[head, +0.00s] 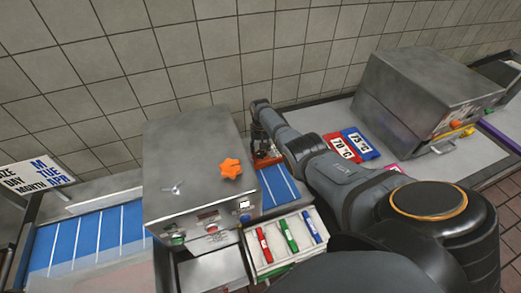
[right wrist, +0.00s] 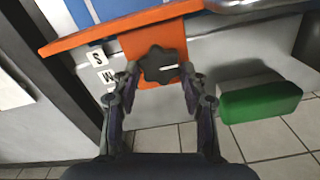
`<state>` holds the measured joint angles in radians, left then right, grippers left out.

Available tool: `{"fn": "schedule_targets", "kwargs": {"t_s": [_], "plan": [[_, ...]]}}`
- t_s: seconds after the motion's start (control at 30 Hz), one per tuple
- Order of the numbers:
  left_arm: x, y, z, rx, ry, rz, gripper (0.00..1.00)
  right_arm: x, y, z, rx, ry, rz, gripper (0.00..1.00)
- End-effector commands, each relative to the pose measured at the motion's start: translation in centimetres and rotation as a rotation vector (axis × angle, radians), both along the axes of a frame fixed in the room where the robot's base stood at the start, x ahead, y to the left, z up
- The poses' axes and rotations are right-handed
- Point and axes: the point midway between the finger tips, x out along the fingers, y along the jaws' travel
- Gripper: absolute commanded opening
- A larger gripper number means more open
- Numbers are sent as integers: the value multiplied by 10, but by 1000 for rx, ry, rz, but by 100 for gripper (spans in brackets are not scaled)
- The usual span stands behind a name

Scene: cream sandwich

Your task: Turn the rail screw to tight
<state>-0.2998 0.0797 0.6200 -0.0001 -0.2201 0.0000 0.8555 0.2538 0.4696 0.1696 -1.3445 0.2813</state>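The rail screw (right wrist: 158,65) is a black star-shaped knob with a white pointer line directed to the right. It sits on an orange rail (right wrist: 85,37) in the right wrist view. Small white tiles marked "S" and one like "W" stand left of the knob. My right gripper (right wrist: 160,76) has one finger on each side of the knob, close to its edges; contact cannot be made out. In the head view the right gripper (head: 262,145) is beside the orange rail (head: 267,161), mostly hidden by my arm. My left gripper is not in view.
A grey metal machine (head: 195,150) with an orange star knob (head: 231,168) stands left of my right arm. A tray (head: 257,256) holds red, green and blue pieces. A second grey machine (head: 430,90) stands right. A green block (right wrist: 260,102) lies right of the gripper.

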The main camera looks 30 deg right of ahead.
Motion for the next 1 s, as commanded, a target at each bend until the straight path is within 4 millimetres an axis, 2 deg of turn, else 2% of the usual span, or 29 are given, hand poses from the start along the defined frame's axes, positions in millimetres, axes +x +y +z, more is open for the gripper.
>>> {"fn": "schedule_targets", "kwargs": {"t_s": [0.03,0.07,0.37,0.53,0.63,0.9,1.0], "plan": [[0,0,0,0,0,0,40,1,0,1,-1,-2,-2,49],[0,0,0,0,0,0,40,1,0,1,-1,-2,-2,53],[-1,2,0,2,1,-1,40,0,0,1,0,-1,0,54],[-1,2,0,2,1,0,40,1,-1,12,-1,-2,0,54],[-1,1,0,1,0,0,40,0,0,27,-2,-4,2,54],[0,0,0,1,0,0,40,1,-1,94,-2,-5,0,54],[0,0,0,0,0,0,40,0,0,109,-1,-3,0,54]]}}
